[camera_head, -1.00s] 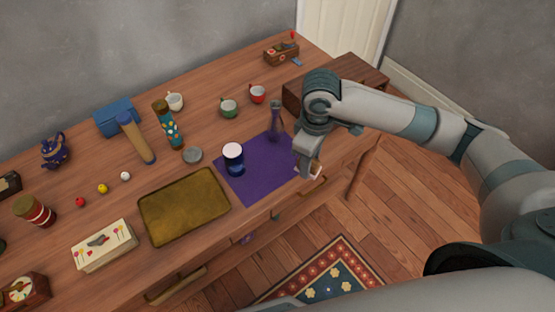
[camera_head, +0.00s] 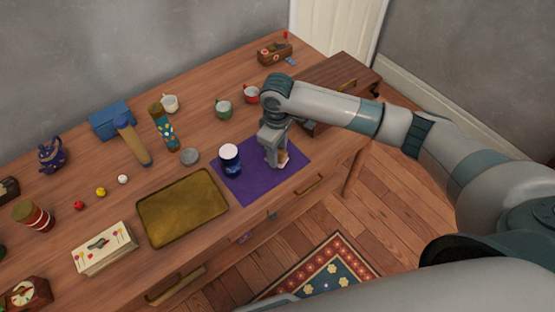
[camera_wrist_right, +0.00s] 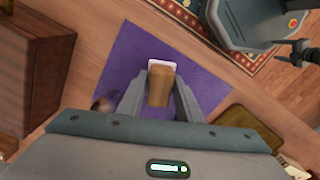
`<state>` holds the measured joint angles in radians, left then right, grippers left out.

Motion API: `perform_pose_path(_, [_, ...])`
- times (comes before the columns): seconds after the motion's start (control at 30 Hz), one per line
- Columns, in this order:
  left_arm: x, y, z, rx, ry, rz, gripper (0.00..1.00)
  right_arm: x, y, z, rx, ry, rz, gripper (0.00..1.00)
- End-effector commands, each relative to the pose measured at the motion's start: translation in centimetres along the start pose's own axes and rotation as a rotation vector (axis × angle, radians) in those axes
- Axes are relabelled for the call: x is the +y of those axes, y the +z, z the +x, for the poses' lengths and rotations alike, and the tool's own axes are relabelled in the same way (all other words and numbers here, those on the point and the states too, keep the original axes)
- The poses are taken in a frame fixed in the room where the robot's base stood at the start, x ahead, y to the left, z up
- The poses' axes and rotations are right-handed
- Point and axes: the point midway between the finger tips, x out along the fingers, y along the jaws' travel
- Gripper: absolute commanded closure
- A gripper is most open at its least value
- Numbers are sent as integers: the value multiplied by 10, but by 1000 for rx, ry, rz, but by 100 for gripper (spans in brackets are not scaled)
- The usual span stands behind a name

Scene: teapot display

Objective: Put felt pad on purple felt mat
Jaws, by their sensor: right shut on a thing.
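The purple felt mat (camera_head: 256,188) lies near the table's front edge; it also shows in the wrist view (camera_wrist_right: 128,62). My right gripper (camera_head: 278,160) is over the right part of the mat, pointing down. In the wrist view its fingers (camera_wrist_right: 160,92) are shut on a tan block with a white end, which I take for the felt pad (camera_wrist_right: 160,82). In the head view a pale bit of the pad (camera_head: 284,158) shows beside the fingers. I cannot tell whether the pad touches the mat.
A dark blue cup with a white top (camera_head: 231,165) stands on the mat's left part. A dark blurred thing (camera_wrist_right: 102,103), perhaps the purple vase, is beside the fingers. A brown tray (camera_head: 182,206) lies left of the mat. A wooden box (camera_head: 340,75) stands behind right.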

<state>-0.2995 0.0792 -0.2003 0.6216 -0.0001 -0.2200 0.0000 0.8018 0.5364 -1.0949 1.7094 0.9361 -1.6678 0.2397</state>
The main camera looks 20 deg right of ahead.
Motion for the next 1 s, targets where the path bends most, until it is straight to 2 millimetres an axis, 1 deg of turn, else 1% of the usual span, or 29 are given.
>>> perform_pose_path(0.17, [0, 0, -4, 0, 0, 0, 35, 0, 0, 9, -1, -1, 2, 92])
perform_pose_path(0.3, [0, -1, -10, 0, 0, 0, 35, 0, 1, 26, -2, -1, 1, 92])
perform_pose_path(0.43, [0, -1, -12, 0, 0, 0, 35, 0, 0, 38, 0, -1, 0, 92])
perform_pose_path(0.87, [0, 0, -12, -2, 0, 0, 35, 0, 0, 43, 0, 0, 1, 92])
perform_pose_path(0.9, [0, 0, -11, -2, 0, 0, 35, 0, 0, 42, 1, 1, 1, 58])
perform_pose_path(0.93, [0, 0, -11, -2, 0, 0, 35, 0, 0, 42, 1, 1, 1, 51])
perform_pose_path(0.97, [-1, 0, -11, -2, 0, 0, 35, 0, 0, 42, 1, 1, 1, 49])
perform_pose_path(1.0, [-1, 0, -11, -2, 0, 0, 35, 0, 0, 42, 1, 1, 0, 49])
